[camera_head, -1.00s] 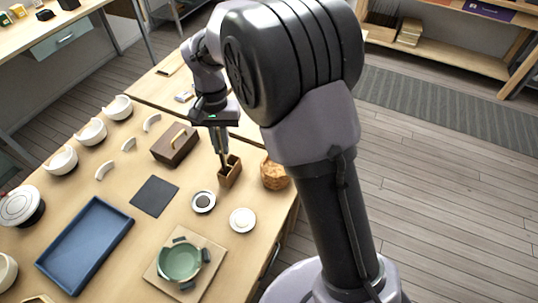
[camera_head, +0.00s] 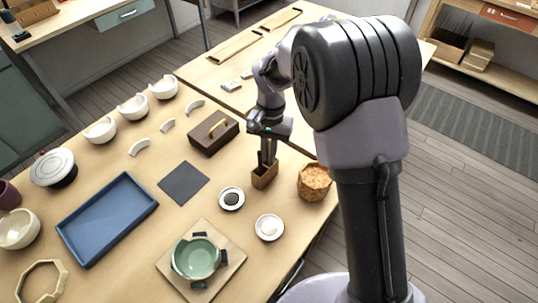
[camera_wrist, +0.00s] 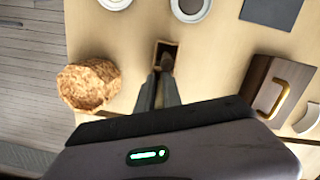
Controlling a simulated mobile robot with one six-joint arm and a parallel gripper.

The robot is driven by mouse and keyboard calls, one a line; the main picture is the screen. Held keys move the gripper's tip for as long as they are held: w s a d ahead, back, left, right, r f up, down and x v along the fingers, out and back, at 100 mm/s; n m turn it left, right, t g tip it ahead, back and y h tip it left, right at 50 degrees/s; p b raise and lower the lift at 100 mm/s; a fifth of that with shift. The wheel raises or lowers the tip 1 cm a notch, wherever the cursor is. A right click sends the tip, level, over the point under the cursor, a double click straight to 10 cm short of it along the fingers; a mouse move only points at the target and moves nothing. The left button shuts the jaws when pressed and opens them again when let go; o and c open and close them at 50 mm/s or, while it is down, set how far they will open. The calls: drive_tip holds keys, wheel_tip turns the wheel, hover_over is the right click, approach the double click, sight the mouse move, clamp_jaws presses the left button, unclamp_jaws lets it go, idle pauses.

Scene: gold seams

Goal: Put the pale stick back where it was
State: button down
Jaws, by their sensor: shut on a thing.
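A small open-topped wooden holder (camera_head: 264,179) stands near the right edge of the table, and it also shows in the wrist view (camera_wrist: 156,52). My gripper (camera_head: 268,157) points down into its mouth, and its fingers (camera_wrist: 160,80) are close together. A small dull brownish end of a stick (camera_wrist: 167,62) shows at the fingertips, inside the holder's opening. I take this to be the pale stick; most of it is hidden by the fingers and holder walls. I cannot tell whether it touches the holder's bottom.
A brown box with a pale handle (camera_head: 213,134) is behind left. A dish with dark contents (camera_head: 231,198) and a white dish (camera_head: 269,227) lie in front. A dark mat (camera_head: 184,183) is farther left.

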drive_tip(key=shift+f, duration=0.1)
drive_tip(key=c, duration=1.5)
unclamp_jaws()
wheel_tip(320, 180, up, 13)
drive_tip(key=w+p, duration=0.1)
drive_tip(key=p, duration=0.4)
drive_tip(key=s+d+r+t+y, duration=0.1)
drive_tip(key=s+d+r, duration=0.2)
drive_tip(key=s+r, duration=0.15)
drive_tip(key=s+d+r+t, duration=0.2)
drive_tip(key=s+d+r, duration=0.1)
drive_tip(key=r, duration=0.3)
drive_tip(key=s+d+r+t, duration=0.1)
drive_tip(key=s+d+t, duration=0.1)
drive_tip(key=s, duration=0.6)
drive_tip(key=s+d+r+m+t, duration=0.1)
drive_tip(key=s+d+t, duration=0.1)
drive_tip(key=s, duration=0.6)
drive_tip(key=shift+d+y, duration=0.15)
drive_tip(key=shift+y, duration=0.15)
